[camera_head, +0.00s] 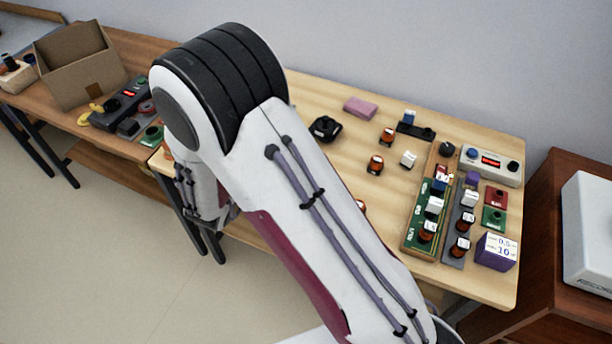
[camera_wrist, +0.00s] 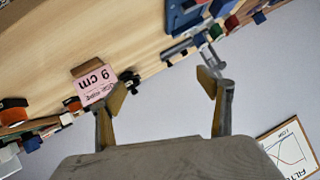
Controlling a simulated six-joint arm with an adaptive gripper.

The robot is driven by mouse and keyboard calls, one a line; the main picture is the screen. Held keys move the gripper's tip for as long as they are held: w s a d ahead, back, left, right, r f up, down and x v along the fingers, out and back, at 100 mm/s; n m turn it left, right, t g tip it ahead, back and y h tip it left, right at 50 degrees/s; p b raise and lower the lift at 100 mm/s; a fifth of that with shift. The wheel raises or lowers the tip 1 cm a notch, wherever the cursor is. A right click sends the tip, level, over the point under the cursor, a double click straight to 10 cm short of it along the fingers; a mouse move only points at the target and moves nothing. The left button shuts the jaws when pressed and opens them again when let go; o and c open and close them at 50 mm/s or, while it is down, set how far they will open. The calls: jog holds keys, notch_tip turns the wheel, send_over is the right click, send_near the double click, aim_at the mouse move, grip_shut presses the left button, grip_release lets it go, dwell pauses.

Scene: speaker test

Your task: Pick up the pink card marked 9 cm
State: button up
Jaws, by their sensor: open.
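The pink card (camera_wrist: 97,83) marked 9 cm shows upside down in the wrist view, left of centre, on the wooden table with a brown-pink top edge. My gripper (camera_wrist: 162,86) is open, with nothing between its fingers. The card lies beyond the left finger, mostly to its left, and that fingertip overlaps its lower right corner in the picture. In the camera_head view a pink block (camera_head: 361,107) lies near the table's back edge; no marking is readable there, so I cannot tell if it is the same card.
Circuit parts and modules crowd the right of the table (camera_head: 318,93), including a green board (camera_head: 412,234) and a purple box (camera_head: 496,251). A black round knob part (camera_head: 325,128) lies nearer the arm. A cardboard box (camera_head: 80,68) stands on the left table. The wall is close behind.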

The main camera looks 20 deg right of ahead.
jog(key=s+d+f+h, duration=0.1)
jog(key=s+f+h, duration=0.1)
jog(key=s+d+f+h, duration=0.2)
jog(key=shift+f+m, duration=0.2)
jog(key=shift+m, duration=0.1)
jog(key=s+h, duration=0.1)
jog(key=s+d+h, duration=0.1)
jog(key=s+f+h, duration=0.1)
jog(key=s, duration=0.1)
jog(key=shift+s+d, duration=0.1)
jog(key=shift+d, duration=0.3)
jog(key=shift+s+d+h, duration=0.2)
jog(key=shift+s+h, duration=0.4)
jog(key=shift+s, duration=0.2)
jog(key=shift+x, duration=1.35)
jog(key=shift+w+r, duration=0.1)
jog(key=shift+w, duration=0.05)
jog(key=shift+w+r+x, duration=0.1)
jog(key=shift+x, duration=1.15)
jog(key=shift+w+r+x, duration=0.15)
jog(key=shift+x, duration=1.1)
jog(key=shift+a, duration=0.15)
